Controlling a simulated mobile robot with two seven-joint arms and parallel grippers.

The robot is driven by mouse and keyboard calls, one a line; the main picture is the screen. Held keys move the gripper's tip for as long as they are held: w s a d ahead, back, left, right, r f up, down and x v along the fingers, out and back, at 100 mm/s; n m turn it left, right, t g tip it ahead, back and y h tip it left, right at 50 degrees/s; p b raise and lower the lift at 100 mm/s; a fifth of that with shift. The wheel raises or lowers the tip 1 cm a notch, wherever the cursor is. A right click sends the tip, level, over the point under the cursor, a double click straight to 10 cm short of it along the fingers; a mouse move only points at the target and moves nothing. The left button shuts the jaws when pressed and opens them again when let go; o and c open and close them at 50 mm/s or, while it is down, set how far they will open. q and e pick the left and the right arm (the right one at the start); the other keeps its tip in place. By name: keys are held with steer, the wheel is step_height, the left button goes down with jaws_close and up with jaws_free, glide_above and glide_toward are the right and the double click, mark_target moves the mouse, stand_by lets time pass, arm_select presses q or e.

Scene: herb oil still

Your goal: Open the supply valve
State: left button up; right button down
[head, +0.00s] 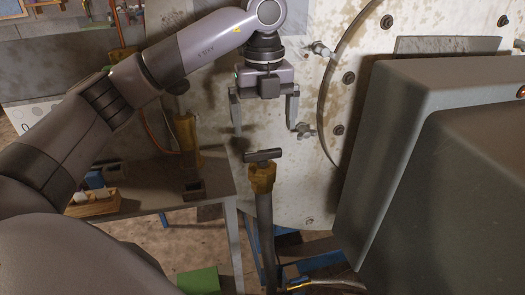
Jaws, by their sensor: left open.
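The supply valve appears to be the brass valve body (262,178) on top of an upright grey pipe. A short dark bar handle (263,155) lies across its top, nearly level in the picture. My left gripper (265,130) hangs from above, pointing down. Its two fingers are wide apart, with nothing between them. The fingertips show just above the handle in the picture, one to each side. I see no contact, and the exact height gap is hard to judge. My right gripper is not in view.
Behind stands a large stained pale metal wall (315,100) with bolts and small taps. A grey table (150,195) at the left holds a wooden box (93,203) and a brass cylinder (187,140). Large grey boxy housings (440,110) fill the right side.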

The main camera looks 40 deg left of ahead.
mark_target(262, 151)
arm_select(q)
steer(key=shift+a+f, duration=0.15)
steer(key=shift+a, duration=0.1)
step_height(262, 151, down, 7)
steer(key=shift+r+b, duration=0.2)
steer(key=shift+b, duration=0.2)
steer(key=c, duration=0.8)
